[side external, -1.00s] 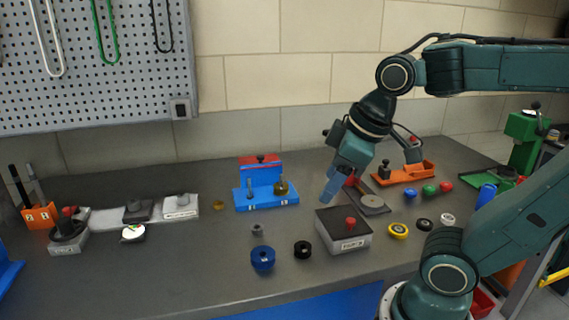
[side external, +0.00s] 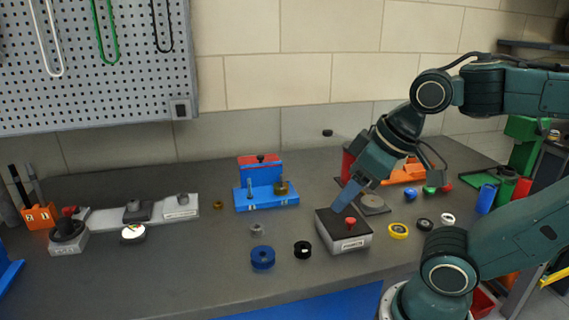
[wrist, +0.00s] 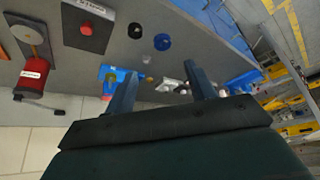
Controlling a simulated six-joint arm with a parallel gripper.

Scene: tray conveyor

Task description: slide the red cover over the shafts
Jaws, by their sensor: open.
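The blue fixture (side external: 267,203) stands at the back middle of the bench in the side view. A red cover (side external: 259,160) with a black knob sits at the top of its raised back part. A thin grey shaft (side external: 250,190) and a thicker brass shaft (side external: 281,186) stand upright in front of the cover. My gripper (side external: 339,207) is open and empty, right of the fixture and by the grey button box. In the wrist view my gripper (wrist: 160,68) has its fingers apart, and the fixture (wrist: 108,72) is partly hidden behind the left finger.
The grey box with a red button (side external: 345,238) lies close by my fingertips. A blue ring (side external: 262,258) and a black ring (side external: 303,250) lie at the front.

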